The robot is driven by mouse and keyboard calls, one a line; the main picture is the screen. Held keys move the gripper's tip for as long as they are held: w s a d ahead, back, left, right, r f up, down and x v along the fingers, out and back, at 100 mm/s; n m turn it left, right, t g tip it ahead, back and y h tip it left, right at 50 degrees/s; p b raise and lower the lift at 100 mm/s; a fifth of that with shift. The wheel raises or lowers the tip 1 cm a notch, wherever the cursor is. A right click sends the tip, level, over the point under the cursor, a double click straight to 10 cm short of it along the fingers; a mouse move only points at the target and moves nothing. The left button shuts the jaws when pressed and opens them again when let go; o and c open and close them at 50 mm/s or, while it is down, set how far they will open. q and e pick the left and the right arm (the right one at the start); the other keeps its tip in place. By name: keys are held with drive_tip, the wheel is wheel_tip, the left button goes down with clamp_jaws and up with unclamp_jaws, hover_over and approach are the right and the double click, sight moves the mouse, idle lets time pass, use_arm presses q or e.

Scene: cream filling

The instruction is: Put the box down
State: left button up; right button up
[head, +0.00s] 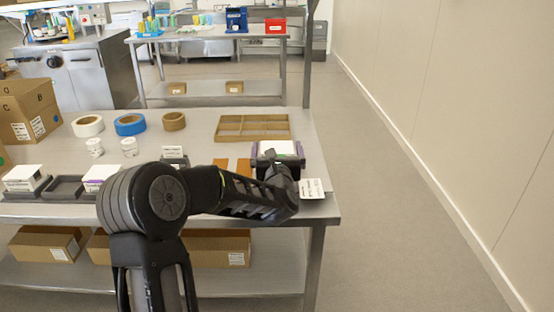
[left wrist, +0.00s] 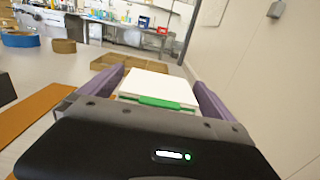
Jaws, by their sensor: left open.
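A small white box (head: 276,147) is near the right end of the steel table. In the left wrist view the box (left wrist: 158,86) shows a white top and a green strip on its near side. My left gripper (head: 278,150) reaches over the table from the left, its two purple fingers on either side of the box. The fingers are open, with the box between them. The box's underside is hidden, so its contact with what lies below cannot be told. My right gripper is not in view.
A divided brown tray (head: 253,127) lies just behind the box. A white label card (head: 312,188) is at the table's front right. Open floor (head: 400,230) lies right of the table.

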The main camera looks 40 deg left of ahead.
sight(277, 148)
use_arm(q)
drive_tip(key=shift+c, duration=0.2)
idle(0.4)
drive_tip(key=c, duration=1.3)
wheel_tip(277, 148, up, 10)
drive_tip(key=shift+r+p, duration=0.1)
drive_tip(key=shift+p, duration=0.2)
